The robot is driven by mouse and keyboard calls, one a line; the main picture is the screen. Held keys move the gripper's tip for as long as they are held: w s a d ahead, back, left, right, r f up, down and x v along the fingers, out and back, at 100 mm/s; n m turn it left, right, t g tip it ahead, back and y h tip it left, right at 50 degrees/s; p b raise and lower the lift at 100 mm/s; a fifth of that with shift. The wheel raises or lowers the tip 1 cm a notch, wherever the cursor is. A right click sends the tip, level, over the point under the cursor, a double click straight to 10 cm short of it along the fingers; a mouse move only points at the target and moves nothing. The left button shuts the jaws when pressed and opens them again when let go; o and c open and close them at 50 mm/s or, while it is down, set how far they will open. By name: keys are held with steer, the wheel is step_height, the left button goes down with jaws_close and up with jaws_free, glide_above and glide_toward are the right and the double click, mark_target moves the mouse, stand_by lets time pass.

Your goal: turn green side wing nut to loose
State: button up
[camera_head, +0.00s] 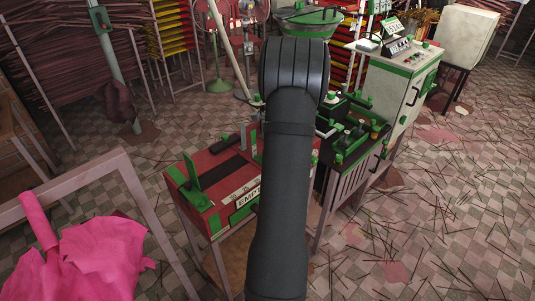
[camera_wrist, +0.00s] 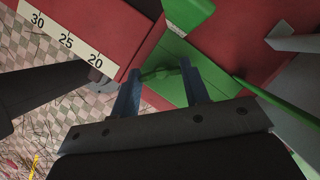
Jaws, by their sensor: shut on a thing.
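The green side wing nut (camera_wrist: 158,73) shows in the wrist view, in front of a green plate on the red machine. My gripper (camera_wrist: 162,80) has one blue-grey finger on each side of the wing nut and is shut on it. The fingers partly cover the nut's ends, and its exact turn angle is hard to tell. In the head view, the red machine (camera_head: 208,207) with green parts stands left of my black arm. The arm hides my gripper and the wing nut there.
A white scale marked 20, 25 and 30 (camera_wrist: 66,41) runs along the red body. A green rod (camera_wrist: 275,101) lies to the right of the fingers. A black-topped bench (camera_head: 345,165) with green fittings and a pale cabinet (camera_head: 402,85) stand right of my arm. Pink cloth (camera_head: 95,260) hangs front left.

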steer(key=shift+w+n+g+h, duration=0.1)
steer(key=shift+n+g+h, duration=0.4)
steer(key=shift+n, duration=1.6)
steer(key=shift+g, duration=0.3)
steer(key=o, duration=1)
steer(key=shift+y, duration=0.3)
steer(key=v, duration=1.7)
steer(key=shift+a+r, duration=0.1)
steer(key=shift+r, duration=0.15)
steer(key=shift+c, duration=0.5)
